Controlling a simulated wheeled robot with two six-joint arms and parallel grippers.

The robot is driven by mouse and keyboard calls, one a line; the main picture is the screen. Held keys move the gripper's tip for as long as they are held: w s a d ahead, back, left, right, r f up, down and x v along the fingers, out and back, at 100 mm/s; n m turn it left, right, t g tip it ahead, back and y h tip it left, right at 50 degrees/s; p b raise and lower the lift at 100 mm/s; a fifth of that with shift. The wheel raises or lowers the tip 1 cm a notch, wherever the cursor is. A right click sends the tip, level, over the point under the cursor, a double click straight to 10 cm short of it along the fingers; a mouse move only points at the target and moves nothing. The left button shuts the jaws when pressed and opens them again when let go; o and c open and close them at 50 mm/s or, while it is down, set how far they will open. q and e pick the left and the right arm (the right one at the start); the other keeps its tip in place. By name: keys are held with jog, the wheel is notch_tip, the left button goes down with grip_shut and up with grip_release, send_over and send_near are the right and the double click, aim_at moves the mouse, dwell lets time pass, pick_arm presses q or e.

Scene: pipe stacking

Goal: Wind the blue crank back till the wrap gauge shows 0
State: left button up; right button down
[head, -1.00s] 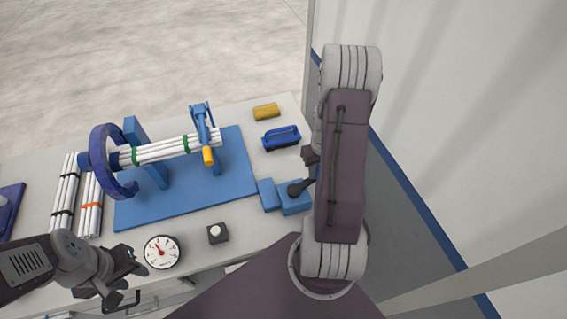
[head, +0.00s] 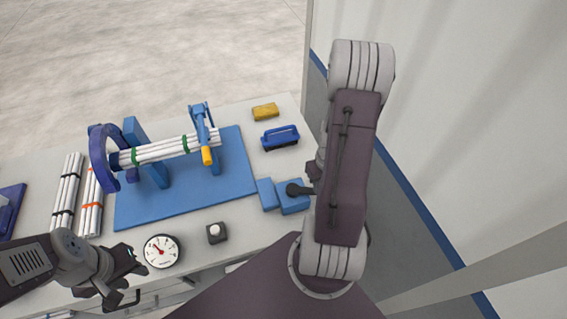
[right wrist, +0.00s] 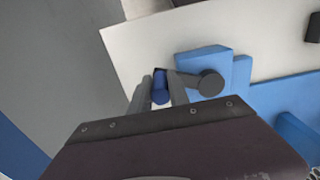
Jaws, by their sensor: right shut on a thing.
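The blue crank's box (head: 292,203) sits at the table's right front. Its dark crank arm (head: 301,190) points right from the hub, and my right arm hides its end in the head view. In the right wrist view, my right gripper (right wrist: 161,80) is shut around the blue crank handle (right wrist: 160,92), beside the dark hub (right wrist: 210,83). The wrap gauge (head: 161,251) is a round white dial with a red needle pointing to the upper left; its numbers are too small to read. My left gripper (head: 137,281) is open and empty just left of the gauge.
A blue ring (head: 97,157) surrounds white pipes (head: 160,151) with green bands, on a blue base (head: 205,188). A grey button box (head: 217,233), blue-handled brush (head: 280,137) and yellow block (head: 265,111) lie nearby. Bundled pipes (head: 67,190) lie left. A wall stands right.

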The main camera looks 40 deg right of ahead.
jog(key=a, duration=0.1)
jog(key=s+a, duration=0.1)
jog(key=a, duration=0.1)
jog(key=shift+s, duration=0.15)
